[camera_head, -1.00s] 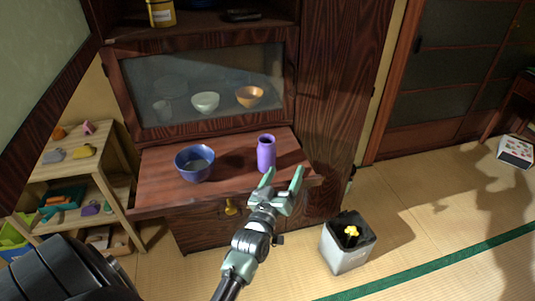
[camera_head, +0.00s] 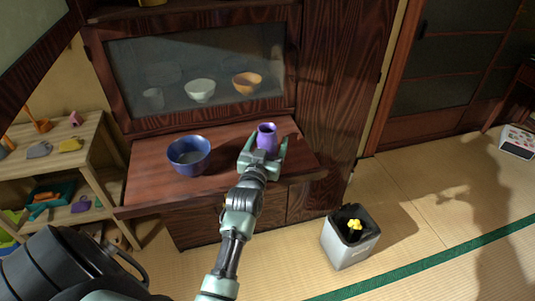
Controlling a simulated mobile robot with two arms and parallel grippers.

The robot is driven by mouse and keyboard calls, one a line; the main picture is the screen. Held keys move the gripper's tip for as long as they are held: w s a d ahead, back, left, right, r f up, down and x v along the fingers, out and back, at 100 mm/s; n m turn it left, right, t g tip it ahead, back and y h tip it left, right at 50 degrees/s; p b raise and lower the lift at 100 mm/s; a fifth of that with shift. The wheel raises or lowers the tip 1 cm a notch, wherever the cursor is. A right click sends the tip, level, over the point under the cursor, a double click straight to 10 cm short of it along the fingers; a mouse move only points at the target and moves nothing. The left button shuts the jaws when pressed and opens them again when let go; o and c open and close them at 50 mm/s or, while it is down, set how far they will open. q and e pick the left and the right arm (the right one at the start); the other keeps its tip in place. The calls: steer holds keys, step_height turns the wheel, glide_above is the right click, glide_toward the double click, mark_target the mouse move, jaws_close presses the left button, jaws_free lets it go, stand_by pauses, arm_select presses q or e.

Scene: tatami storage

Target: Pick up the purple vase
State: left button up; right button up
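The purple vase (camera_head: 267,136) stands upright near the right end of the reddish wooden cabinet ledge (camera_head: 225,184). The gripper hides the vase's lower part. My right gripper is not in view.
A blue bowl (camera_head: 189,155) stands on the ledge left of the vase. Behind is a glass-fronted compartment with a white bowl (camera_head: 200,91) and an orange bowl (camera_head: 247,84). A grey bin (camera_head: 347,246) stands on the tatami, lower right. A small shelf (camera_head: 72,160) is at left.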

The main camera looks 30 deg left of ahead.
arm_select(q)
steer(key=shift+w+a, duration=0.15)
steer(key=shift+w, duration=0.3)
steer(key=shift+s+r, duration=0.1)
steer(key=shift+c, duration=0.5)
jaws_close()
